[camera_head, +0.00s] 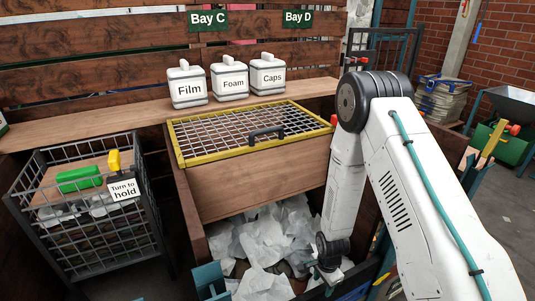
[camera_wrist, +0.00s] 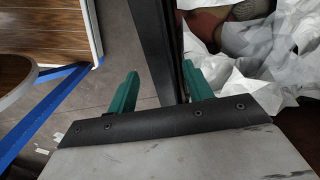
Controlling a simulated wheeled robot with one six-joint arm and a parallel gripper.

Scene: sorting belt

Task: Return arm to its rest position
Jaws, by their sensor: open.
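My arm (camera_head: 345,170) reaches down at the right of the head view, bent at the large black-capped joint, with its lower end over the front right of the paper-filled bin. In the wrist view my gripper (camera_wrist: 162,82) shows two green fingers spread apart with nothing held between them. A dark bin wall edge (camera_wrist: 168,45) passes behind the gap between the fingers. The fingertips are hard to make out in the head view.
The bin holds crumpled white paper (camera_head: 270,240); reddish-brown items (camera_wrist: 225,25) show among it. A yellow-framed mesh lid (camera_head: 180,155) covers its back. A wire basket (camera_head: 85,245) stands left. Film (camera_head: 188,88), Foam (camera_head: 230,83) and Caps (camera_head: 268,77) containers stand on the shelf.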

